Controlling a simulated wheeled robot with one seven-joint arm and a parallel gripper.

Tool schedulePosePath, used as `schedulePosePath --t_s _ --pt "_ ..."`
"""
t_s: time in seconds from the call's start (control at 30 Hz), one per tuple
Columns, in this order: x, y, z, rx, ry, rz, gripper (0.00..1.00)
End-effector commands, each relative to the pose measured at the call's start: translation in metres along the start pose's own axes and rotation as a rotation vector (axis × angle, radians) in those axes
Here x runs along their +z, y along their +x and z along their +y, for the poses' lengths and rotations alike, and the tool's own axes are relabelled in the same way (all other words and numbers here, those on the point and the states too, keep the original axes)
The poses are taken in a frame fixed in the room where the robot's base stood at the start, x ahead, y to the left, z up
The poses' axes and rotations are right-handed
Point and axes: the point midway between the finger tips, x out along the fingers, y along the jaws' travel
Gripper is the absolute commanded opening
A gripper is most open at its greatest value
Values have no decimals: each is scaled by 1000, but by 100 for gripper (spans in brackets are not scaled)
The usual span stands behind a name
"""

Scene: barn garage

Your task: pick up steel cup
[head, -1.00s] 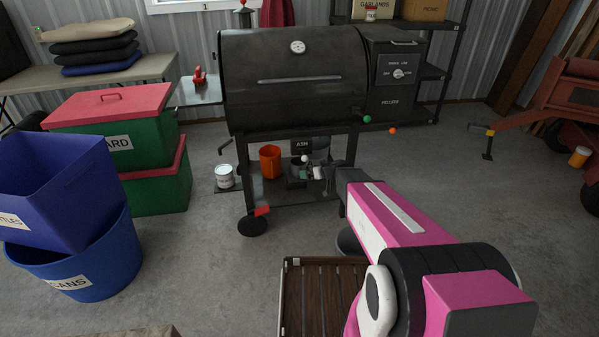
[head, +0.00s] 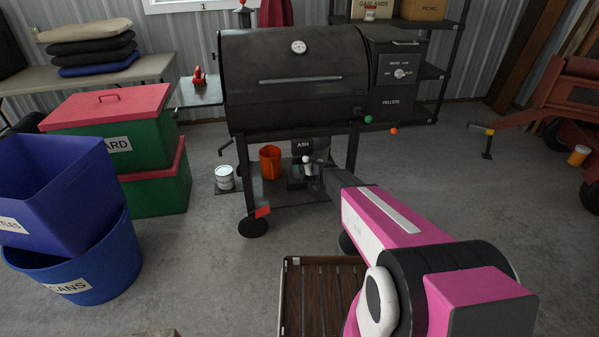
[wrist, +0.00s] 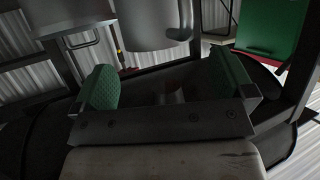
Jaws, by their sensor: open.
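I cannot pick out the steel cup for certain. In the head view, my gripper (head: 307,177) is small and dark, at the grill's lower shelf among small items and partly hidden by my arm. In the wrist view, my gripper (wrist: 167,87) shows two green pads set wide apart, open. The space between them is dim, with a small brownish patch and no clear object. A smooth grey metal vessel (wrist: 155,27) is beyond the fingers at the top; I cannot tell whether it is the cup or the ash bucket.
The black grill (head: 290,85) stands above the shelf, with an ash bucket (head: 303,145) below its barrel. An orange container (head: 270,162) and a white can (head: 225,178) are left of my gripper. A slatted wooden piece (head: 305,300) is in front.

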Motion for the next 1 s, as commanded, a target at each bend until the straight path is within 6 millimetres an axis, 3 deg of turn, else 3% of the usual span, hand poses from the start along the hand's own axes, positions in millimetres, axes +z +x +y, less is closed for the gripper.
schedulePosePath --t_s 0.3,0.57,0.77,1.0 --pt "-1 44 3 -2 0 0 100" --pt "-1 46 3 -1 0 0 100" --pt "-1 46 3 -1 0 0 44" --pt "-1 46 3 -1 0 0 44"
